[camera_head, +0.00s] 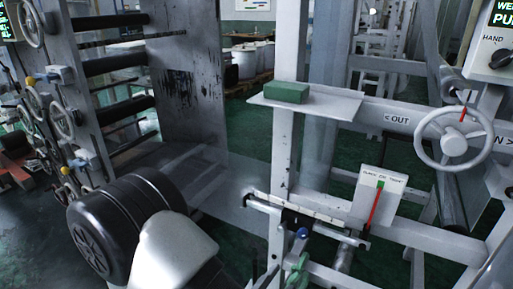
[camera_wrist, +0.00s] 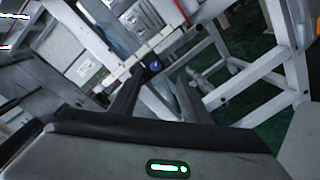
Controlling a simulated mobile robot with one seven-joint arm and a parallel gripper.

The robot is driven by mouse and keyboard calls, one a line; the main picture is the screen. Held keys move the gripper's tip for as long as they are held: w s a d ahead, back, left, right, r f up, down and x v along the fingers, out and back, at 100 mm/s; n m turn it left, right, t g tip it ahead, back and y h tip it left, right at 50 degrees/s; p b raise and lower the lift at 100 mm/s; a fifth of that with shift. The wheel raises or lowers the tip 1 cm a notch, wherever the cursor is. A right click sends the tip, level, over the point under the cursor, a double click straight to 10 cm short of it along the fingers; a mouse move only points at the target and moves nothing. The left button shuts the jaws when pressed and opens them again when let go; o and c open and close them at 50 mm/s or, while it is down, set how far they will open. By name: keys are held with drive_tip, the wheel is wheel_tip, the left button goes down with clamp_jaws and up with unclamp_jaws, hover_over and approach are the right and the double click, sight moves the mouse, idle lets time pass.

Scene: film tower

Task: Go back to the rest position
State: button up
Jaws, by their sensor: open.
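My gripper (camera_wrist: 150,125) shows in the wrist view as a pale body with a green light along the bottom edge and a dark band above it. It is open, and I see nothing held in it. A dark bar stands out ahead of it towards a blue knob (camera_wrist: 153,67); I cannot tell if this bar is one of my fingers. In the head view my arm's black and white links fill the lower left. My fingertips cannot be made out there. The same kind of blue knob (camera_head: 303,233) sits on the machine's lower rail.
A white frame post (camera_head: 284,150) stands close right of my arm. A green block (camera_head: 286,92) lies on a shelf (camera_head: 340,102). A red-levered panel (camera_head: 377,198), a handwheel (camera_head: 453,138) and smaller handwheels (camera_head: 66,118) flank it. Dark floor (camera_head: 30,235) is open at the far left.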

drive_tip(key=s+d+r+m+g+y, duration=0.1)
drive_tip(key=s+d+r+m+g, duration=0.85)
drive_tip(key=d+m+g, duration=0.45)
drive_tip(key=w+a+r+m+t+y+p, duration=0.1)
drive_tip(key=a+r+m+y+p, duration=0.1)
drive_tip(key=r+p, duration=0.3)
drive_tip(key=w+a+r+m+t+y+p, duration=0.1)
drive_tip(key=r+y+p, duration=0.3)
drive_tip(key=r, duration=0.9)
drive_tip(key=w+a+r+m+t+y+p, duration=0.1)
drive_tip(key=a+r+m+t+y+p, duration=0.1)
drive_tip(key=r+p, duration=0.4)
wheel_tip(320, 180, up, 4)
drive_tip(key=shift+a+f+m+t+y, duration=0.1)
drive_tip(key=shift+a+m+t+y, duration=0.3)
drive_tip(key=shift+t, duration=0.2)
